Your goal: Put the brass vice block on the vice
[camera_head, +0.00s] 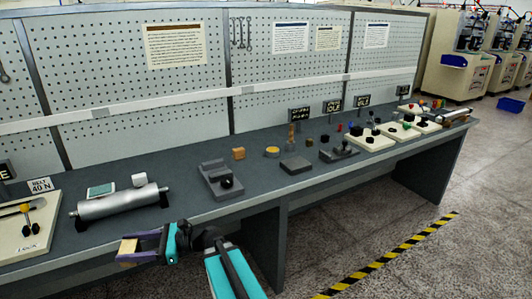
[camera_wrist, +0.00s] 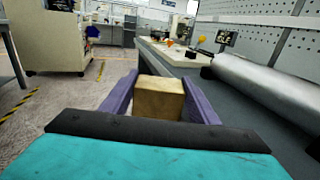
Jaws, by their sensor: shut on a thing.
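The brass vice block (camera_head: 127,247) is a tan-gold block between the purple fingers of my gripper (camera_head: 137,248), held in front of the bench's front edge. In the wrist view the block (camera_wrist: 160,98) sits between both fingers, which are shut on it. A grey vice-like fixture (camera_head: 213,172) with a black knob stands on the bench, up and to the right of my gripper and well apart from it.
A silver cylinder (camera_head: 122,203) lies on the bench behind my gripper; it also shows at right in the wrist view (camera_wrist: 265,85). A cream board (camera_head: 30,225) is at the left. More fixtures stand along the bench to the right. A pegboard (camera_head: 280,75) backs the bench.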

